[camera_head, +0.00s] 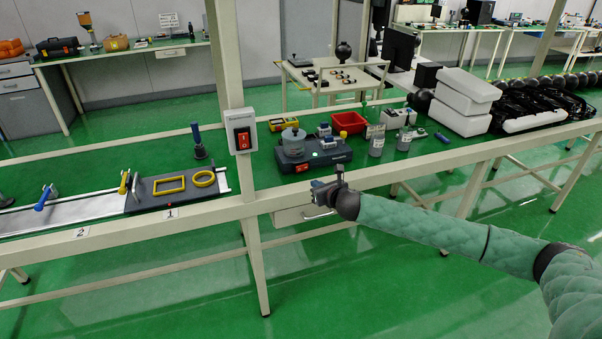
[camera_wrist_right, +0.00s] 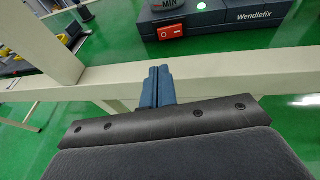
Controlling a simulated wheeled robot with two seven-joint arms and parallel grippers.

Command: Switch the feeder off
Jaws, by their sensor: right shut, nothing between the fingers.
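A dark grey-blue feeder (camera_head: 325,155) with a round clear bowl (camera_head: 293,142) on top stands on the green bench top. On its front is a small red rocker switch (camera_head: 302,168). In the right wrist view the switch (camera_wrist_right: 171,32) sits on the left of the feeder's front (camera_wrist_right: 225,21), below a dial marked MIN and left of the word Wendlefix. I cannot tell its position. My right gripper (camera_head: 318,190) is shut and empty, in front of the bench edge and apart from the feeder. Its closed fingers (camera_wrist_right: 157,85) point toward the switch. My left gripper is not in view.
A grey box with a larger red switch (camera_head: 242,137) is fixed to the post left of the feeder. The bench's cream front rail (camera_head: 380,175) runs below the feeder. A red tray (camera_head: 349,122) and jars (camera_head: 377,143) stand close by. A conveyor (camera_head: 75,211) lies left.

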